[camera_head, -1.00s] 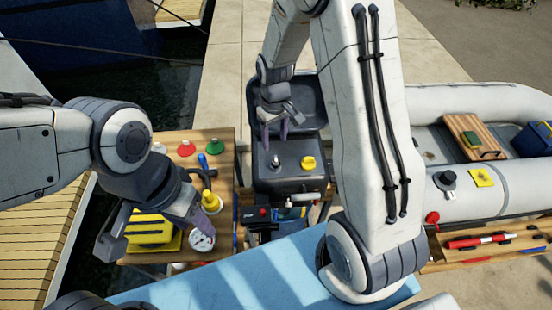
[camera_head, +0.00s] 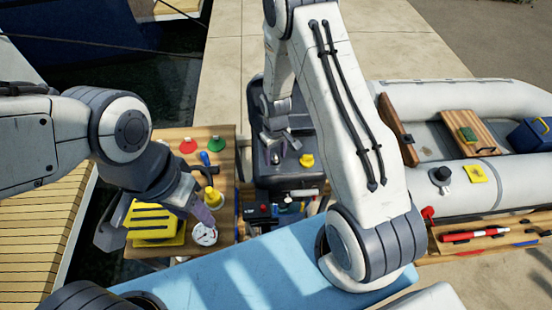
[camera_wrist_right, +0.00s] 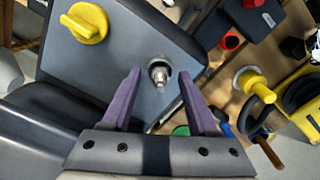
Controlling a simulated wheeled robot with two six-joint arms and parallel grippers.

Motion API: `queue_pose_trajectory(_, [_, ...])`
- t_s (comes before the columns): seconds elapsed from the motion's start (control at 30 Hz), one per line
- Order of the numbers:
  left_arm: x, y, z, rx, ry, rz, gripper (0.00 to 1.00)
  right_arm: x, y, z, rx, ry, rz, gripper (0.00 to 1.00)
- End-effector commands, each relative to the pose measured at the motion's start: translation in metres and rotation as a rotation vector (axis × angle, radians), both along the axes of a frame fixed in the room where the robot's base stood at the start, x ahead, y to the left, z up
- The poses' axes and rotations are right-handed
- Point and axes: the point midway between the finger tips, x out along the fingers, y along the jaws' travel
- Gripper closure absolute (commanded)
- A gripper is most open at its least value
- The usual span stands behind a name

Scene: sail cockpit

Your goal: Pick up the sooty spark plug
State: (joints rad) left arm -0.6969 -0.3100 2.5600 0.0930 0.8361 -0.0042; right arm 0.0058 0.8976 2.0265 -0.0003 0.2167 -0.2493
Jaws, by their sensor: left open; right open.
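A spark plug (camera_wrist_right: 160,73) stands upright in a dark round hole in the grey top of a motor-like housing (camera_wrist_right: 130,60). Its metal tip shows in the right wrist view; soot on it is hard to tell. My right gripper (camera_wrist_right: 158,97) is open, its two purple fingers on either side of the plug in that view, apart from it. In the head view this gripper (camera_head: 275,152) is low over the housing and largely hides the plug. My left gripper (camera_head: 158,222) is open and empty over the left bench, above a yellow box (camera_head: 152,228).
A yellow knob (camera_head: 307,160) sits on the housing right beside the plug. A dial gauge (camera_head: 205,234) and a yellow plunger-like part (camera_head: 213,198) lie near my left gripper. An inflatable boat (camera_head: 480,95) with a wooden board (camera_head: 470,133) is at right.

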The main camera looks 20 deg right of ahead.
Motion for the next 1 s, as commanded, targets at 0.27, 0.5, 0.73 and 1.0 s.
queue_pose_trajectory(0.27, [0.000,0.000,0.000,0.000,0.000,0.000,0.50,0.000,0.000,0.000,0.000,0.000,0.000,1.00])
queue_pose_trajectory(0.5, [0.000,0.000,0.000,0.000,0.000,0.000,0.50,0.000,0.000,0.000,0.000,0.000,0.000,1.00])
queue_pose_trajectory(0.73, [0.000,0.000,-0.004,0.000,0.000,0.001,0.50,0.000,0.000,0.006,0.000,0.000,0.000,1.00])
queue_pose_trajectory(1.0, [0.000,0.000,-0.020,0.000,0.000,0.003,0.50,0.001,0.000,0.037,0.000,-0.005,0.000,1.00])
